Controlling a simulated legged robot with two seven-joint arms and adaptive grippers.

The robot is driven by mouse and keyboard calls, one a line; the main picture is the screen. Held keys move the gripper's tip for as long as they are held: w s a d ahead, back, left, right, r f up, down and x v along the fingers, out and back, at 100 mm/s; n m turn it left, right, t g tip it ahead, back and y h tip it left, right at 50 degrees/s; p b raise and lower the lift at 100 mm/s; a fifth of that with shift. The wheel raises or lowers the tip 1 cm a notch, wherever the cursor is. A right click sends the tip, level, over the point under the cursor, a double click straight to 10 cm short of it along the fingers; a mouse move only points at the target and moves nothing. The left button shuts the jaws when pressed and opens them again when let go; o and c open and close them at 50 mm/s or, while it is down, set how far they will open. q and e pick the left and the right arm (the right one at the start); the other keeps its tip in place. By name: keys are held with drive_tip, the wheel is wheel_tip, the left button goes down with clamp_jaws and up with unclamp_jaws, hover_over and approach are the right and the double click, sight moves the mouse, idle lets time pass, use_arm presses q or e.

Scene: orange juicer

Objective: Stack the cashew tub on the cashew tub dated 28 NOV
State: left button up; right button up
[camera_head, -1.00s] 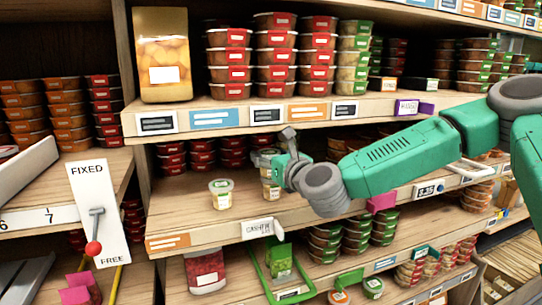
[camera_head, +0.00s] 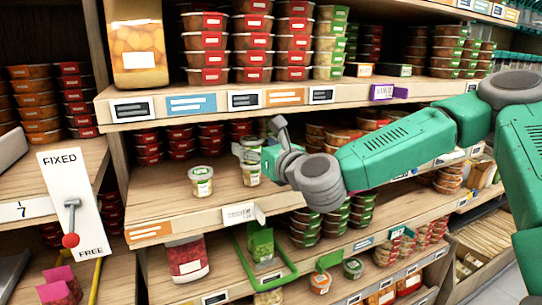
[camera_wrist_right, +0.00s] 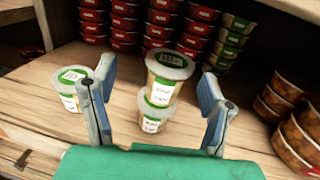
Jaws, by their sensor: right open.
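Two small clear cashew tubs with green-and-white labels stand one on the other on the middle shelf. The upper tub (camera_wrist_right: 168,76) sits on the lower tub (camera_wrist_right: 153,117), a little off-centre to the right in the right wrist view. The lower tub also shows in the head view (camera_head: 251,176). A third such tub (camera_head: 201,181) stands alone to their left, also in the wrist view (camera_wrist_right: 70,100). My right gripper (camera_wrist_right: 157,80) is open, its fingers apart on either side of the stack, without visible contact. Label dates are too small to read. My left gripper is out of view.
Red-labelled tub stacks (camera_wrist_right: 110,22) stand behind on the same shelf (camera_head: 150,205), with brown-orange tubs (camera_wrist_right: 290,125) to the right. The upper shelf (camera_head: 215,93) hangs above my gripper. Bare shelf lies in front of the tubs.

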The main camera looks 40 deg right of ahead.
drive_tip(key=s+d+p, duration=0.1)
drive_tip(key=s+p, duration=0.6)
drive_tip(key=shift+s+f, duration=0.2)
drive_tip(key=shift+s, duration=0.15)
idle(0.4)
